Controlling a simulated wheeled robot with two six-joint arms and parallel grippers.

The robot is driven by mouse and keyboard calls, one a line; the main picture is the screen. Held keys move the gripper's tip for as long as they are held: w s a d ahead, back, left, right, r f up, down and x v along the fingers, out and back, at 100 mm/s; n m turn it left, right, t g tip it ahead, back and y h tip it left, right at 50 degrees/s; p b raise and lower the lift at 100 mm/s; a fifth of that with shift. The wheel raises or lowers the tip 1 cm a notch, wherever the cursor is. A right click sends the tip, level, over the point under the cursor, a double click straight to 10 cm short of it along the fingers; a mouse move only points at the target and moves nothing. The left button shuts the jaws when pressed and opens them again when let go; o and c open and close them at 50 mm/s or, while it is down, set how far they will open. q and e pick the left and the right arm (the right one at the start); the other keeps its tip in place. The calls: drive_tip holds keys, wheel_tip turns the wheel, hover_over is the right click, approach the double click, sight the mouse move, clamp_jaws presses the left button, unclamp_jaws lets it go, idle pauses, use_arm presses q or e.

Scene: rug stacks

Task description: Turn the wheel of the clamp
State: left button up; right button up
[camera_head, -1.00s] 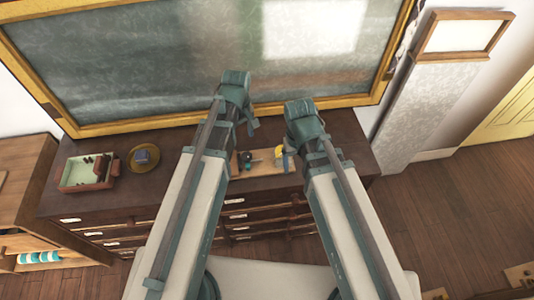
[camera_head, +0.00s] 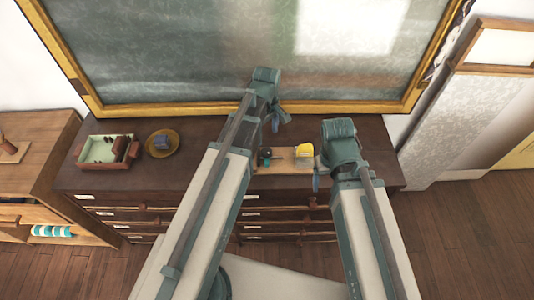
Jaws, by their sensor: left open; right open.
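A small wooden board (camera_head: 285,170) lies on the dark cabinet top between my two arms. A yellow object (camera_head: 304,150) and a small dark teal object (camera_head: 265,154) are on it. Either may be the clamp; its wheel is too small to make out. My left gripper (camera_head: 279,119) is open above the back of the cabinet, beyond the board and near the chalkboard. My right gripper (camera_head: 318,178) is open, just right of the yellow object and apart from it in the picture. Its fingers are partly hidden by its own wrist.
A dark wooden cabinet (camera_head: 205,132) with drawers carries everything. On its left are an open green-lined box (camera_head: 100,150) and a round brass dish (camera_head: 152,151) with a blue item (camera_head: 163,141). A gold-framed chalkboard (camera_head: 190,60) stands behind. The cabinet top between dish and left arm is clear.

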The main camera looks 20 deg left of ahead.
sight(267, 151)
use_arm(q)
wheel_tip(267, 151, down, 9)
drive_tip(key=b, duration=0.8)
drive_tip(key=shift+f, duration=0.1)
clamp_jaws()
drive_tip(key=m, duration=0.5)
drive_tip(key=shift+m, duration=0.3)
unclamp_jaws()
drive_tip(key=shift+r, duration=0.2)
